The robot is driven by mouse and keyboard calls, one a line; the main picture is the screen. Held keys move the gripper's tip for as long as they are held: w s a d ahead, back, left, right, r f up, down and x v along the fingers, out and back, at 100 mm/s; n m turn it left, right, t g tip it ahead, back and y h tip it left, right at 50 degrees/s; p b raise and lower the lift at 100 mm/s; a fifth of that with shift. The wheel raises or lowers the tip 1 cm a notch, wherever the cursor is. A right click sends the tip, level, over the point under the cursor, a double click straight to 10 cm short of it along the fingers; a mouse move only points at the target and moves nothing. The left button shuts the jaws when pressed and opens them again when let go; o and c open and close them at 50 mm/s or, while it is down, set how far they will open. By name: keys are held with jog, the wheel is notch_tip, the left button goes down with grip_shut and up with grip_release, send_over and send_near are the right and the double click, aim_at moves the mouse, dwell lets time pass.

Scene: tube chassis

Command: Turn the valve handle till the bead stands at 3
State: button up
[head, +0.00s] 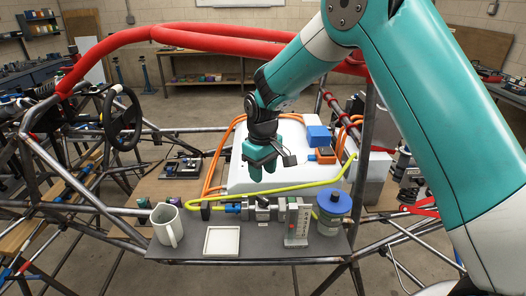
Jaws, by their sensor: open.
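My gripper (263,172) is open and empty, pointing down above the grey shelf, in front of the white box. Below it a metal valve body (263,208) lies in a line with a blue fitting (233,208) and a yellow hose. An upright flow gauge (298,225) with a marked face stands to its right; its bead and numbers are too small to read. A round blue knob (334,200) tops a glass-like cylinder (330,224) further right. I cannot tell for certain which part is the valve handle. The gripper touches none of these.
A grey mug (167,225) and a white square tray (222,241) stand on the shelf (266,246) at left. The yellow hose (318,188) arches behind the valve. Orange cables (215,165) flank the white box (246,180). Red and grey chassis tubes surround the shelf.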

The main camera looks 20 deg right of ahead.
notch_tip(320, 180, up, 8)
jog(key=b, duration=0.1)
dwell(0.4)
jog(key=s+a+r+y, duration=0.2)
jog(key=s, duration=1.3)
jog(key=s+a+r+n+y, duration=0.1)
jog(key=s+a+r+y, duration=0.1)
jog(key=s, duration=1.4)
jog(key=shift+a+r+n, duration=0.3)
jog(key=shift+r, duration=0.3)
jog(key=shift+w, duration=0.1)
